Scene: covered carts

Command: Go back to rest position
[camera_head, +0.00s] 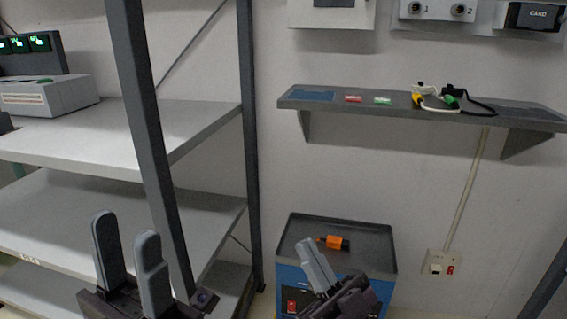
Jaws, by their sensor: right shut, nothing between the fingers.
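My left gripper (127,246) is at the lower left, in front of the grey shelving rack (212,192). Its two grey fingers point up and stand apart, with nothing between them. My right gripper (314,264) is at the bottom middle, in front of the blue cart (384,283) with a dark tray top. Its fingers are together and tilt up to the left, with nothing held. An orange and black item (335,243) lies on the cart's top, just behind the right gripper's fingers.
A dark wall shelf (330,104) holds small red and green pieces and cables with yellow and green plugs (440,100). A device with green displays (30,45) stands on the rack. A wall socket (441,265) is at the right. The wall between cart and shelf is clear.

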